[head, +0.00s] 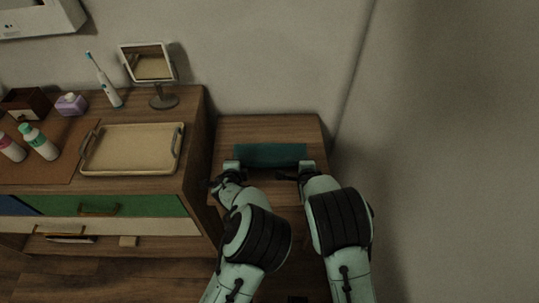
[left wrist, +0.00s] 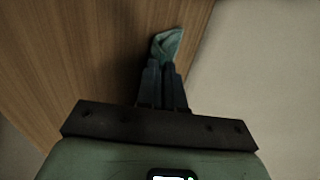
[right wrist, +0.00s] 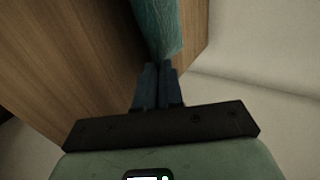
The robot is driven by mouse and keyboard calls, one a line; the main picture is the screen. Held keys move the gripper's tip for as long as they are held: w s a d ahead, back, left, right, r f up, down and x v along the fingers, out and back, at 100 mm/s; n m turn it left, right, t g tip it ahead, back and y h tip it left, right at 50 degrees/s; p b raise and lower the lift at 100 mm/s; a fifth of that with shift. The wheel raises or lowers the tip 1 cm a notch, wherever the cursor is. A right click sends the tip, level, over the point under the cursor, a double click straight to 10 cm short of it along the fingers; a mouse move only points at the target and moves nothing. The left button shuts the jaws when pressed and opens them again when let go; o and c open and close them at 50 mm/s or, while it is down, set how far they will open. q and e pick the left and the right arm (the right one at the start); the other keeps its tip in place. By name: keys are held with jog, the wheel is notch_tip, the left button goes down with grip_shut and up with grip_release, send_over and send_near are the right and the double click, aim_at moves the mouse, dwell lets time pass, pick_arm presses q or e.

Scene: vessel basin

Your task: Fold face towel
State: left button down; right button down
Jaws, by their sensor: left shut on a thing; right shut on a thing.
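A teal face towel (head: 270,155) is stretched between my two grippers over the small wooden side table (head: 265,128). My left gripper (head: 232,168) is shut on the towel's left end; in the left wrist view a crumpled towel end (left wrist: 167,43) sticks out past the closed fingers (left wrist: 166,72). My right gripper (head: 306,169) is shut on the towel's right end; in the right wrist view the towel (right wrist: 157,25) runs away from the closed fingers (right wrist: 158,80). I cannot tell whether the towel's lower edge touches the table.
A wider wooden cabinet (head: 198,150) stands at the left with a tray (head: 132,149), a mirror (head: 147,65), a toothbrush (head: 104,82) and bottles (head: 38,142). A wall stands close behind and to the right. The side table's top behind the towel is clear.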

pick_arm(q)
jog(key=c, duration=1)
grip_release()
pick_arm(e)
jog(key=c, duration=1)
grip_release()
pick_arm(q)
jog(key=r, duration=0.1)
jog(key=s+r, duration=0.1)
jog(key=shift+r, duration=0.4)
pick_arm(e)
jog(key=r, duration=0.1)
jog(key=s+r, duration=0.1)
jog(key=shift+r, duration=0.4)
pick_arm(q)
jog(key=s+r, duration=0.5)
jog(key=r, duration=0.1)
pick_arm(e)
jog(key=s+r, duration=0.5)
jog(key=r, duration=0.1)
